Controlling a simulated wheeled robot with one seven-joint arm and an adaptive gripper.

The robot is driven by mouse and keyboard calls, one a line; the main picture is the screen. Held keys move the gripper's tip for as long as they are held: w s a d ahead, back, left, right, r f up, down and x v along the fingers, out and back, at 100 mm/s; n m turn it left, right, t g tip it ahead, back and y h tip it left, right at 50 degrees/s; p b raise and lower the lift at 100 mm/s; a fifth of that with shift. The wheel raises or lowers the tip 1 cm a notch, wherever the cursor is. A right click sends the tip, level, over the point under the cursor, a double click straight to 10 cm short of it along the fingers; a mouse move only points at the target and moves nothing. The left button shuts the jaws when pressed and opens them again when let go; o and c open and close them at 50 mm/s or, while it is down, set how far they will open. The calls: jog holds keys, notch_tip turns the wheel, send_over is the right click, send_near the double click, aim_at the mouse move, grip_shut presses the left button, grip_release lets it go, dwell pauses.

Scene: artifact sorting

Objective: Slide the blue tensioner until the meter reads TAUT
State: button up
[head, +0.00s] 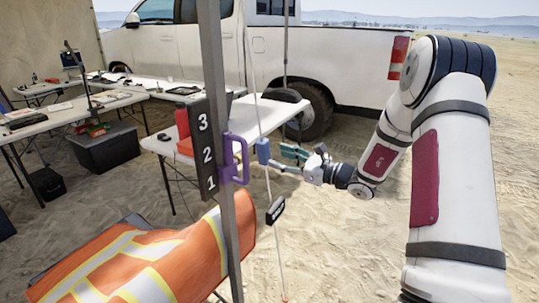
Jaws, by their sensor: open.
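The blue tensioner (263,151) is a small block on a thin, slanting white cord (268,185). It sits just right of the grey post, near the height of the 2 on the number board. My gripper (283,160) is open, close to the right of the tensioner, with its fingers pointing left towards it. I cannot tell whether they touch it. A small black tag (275,210) with pale lettering hangs lower on the cord; it may be the meter, and its text is too small to read.
The grey post (217,100) carries a black board (203,150) marked 3, 2, 1 and a purple handle (240,158) left of the tensioner. An orange vest (150,262) lies at the lower left. A white table (255,112) and a pickup truck (345,60) stand behind.

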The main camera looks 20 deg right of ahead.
jog(key=v, duration=0.5)
jog(key=shift+s, duration=0.1)
dwell(0.4)
